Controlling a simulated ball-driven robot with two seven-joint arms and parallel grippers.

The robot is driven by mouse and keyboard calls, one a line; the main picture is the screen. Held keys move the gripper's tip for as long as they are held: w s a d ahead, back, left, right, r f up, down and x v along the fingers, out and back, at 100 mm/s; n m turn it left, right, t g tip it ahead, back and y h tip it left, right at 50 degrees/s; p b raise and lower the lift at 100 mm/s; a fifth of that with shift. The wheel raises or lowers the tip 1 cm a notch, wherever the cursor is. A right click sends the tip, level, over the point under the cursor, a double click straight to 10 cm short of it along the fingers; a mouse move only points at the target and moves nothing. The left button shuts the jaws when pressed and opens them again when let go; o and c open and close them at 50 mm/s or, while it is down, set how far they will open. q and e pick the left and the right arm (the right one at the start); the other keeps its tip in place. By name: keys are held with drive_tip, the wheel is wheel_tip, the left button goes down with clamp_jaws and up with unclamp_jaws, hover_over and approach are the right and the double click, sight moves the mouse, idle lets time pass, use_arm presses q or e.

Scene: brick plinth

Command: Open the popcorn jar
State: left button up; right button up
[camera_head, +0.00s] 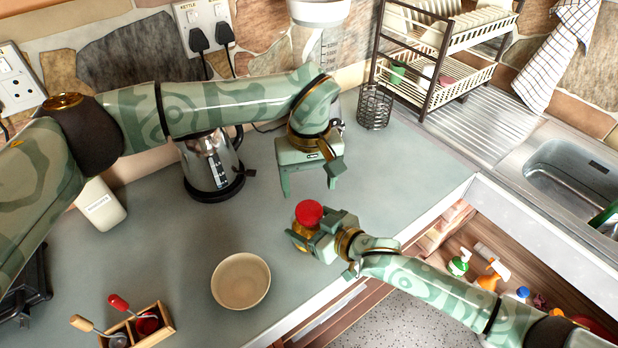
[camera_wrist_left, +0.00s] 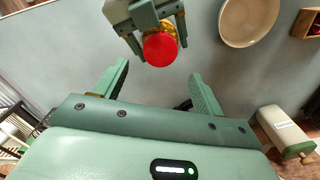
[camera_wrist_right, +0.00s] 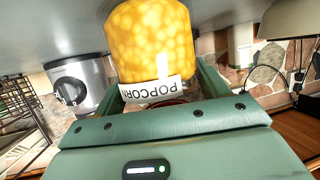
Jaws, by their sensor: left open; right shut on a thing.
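The popcorn jar (camera_wrist_right: 150,40) is filled with yellow kernels and has a "POPCORN" label, upside down in the right wrist view. Its red lid (camera_head: 308,213) is on, and this lid (camera_wrist_left: 160,49) faces the left wrist camera. My right gripper (camera_head: 322,234) is shut on the jar, with a finger on either side, near the counter's front edge. My left gripper (camera_head: 311,181) is open and empty, fingers pointing down, just behind the lid in the head view. In the left wrist view the lid is beyond and between the fingertips, apart from them.
A cream bowl (camera_head: 240,281) stands on the counter left of the jar. A steel kettle (camera_head: 208,165), white canister (camera_head: 100,205) and wire holder (camera_head: 374,107) stand farther back. The sink (camera_head: 580,170) is at right.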

sight(309, 210)
use_arm(q)
wheel_tip(309, 210, down, 8)
drive_tip(key=shift+r, duration=0.2)
drive_tip(key=shift+c, duration=0.3)
drive_tip(key=c, duration=0.9)
drive_tip(key=n, duration=0.4)
drive_tip(key=shift+n, duration=0.3)
drive_tip(key=n, duration=1.2)
drive_tip(key=shift+c, duration=0.3)
